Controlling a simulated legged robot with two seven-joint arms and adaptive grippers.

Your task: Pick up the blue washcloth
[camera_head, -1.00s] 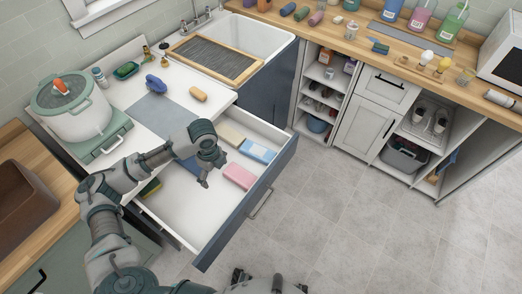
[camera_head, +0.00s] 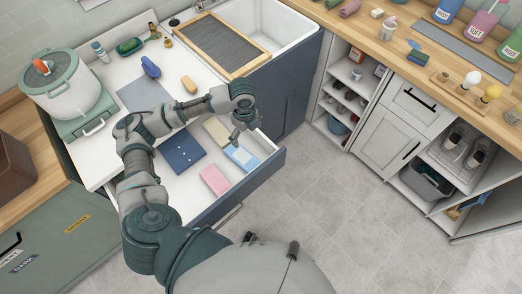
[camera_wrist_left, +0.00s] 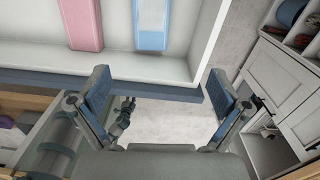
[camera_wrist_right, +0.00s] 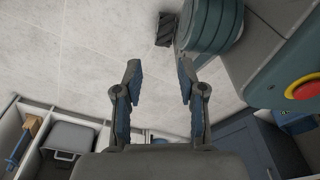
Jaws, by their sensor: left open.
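A light-blue folded cloth with a white band (camera_head: 242,156) lies flat in the open drawer (camera_head: 262,160), near its right end. It also shows at the top of the left wrist view (camera_wrist_left: 153,20). My right gripper (camera_wrist_right: 159,68) is open and empty above the floor.
A pink cloth (camera_head: 215,180) and a beige cloth (camera_head: 217,130) lie beside the light-blue one. The drawer's front wall (camera_wrist_left: 150,86) runs below the left fingers. A white pot (camera_head: 68,92) stands on the counter at left. The grey floor (camera_head: 320,200) is clear.

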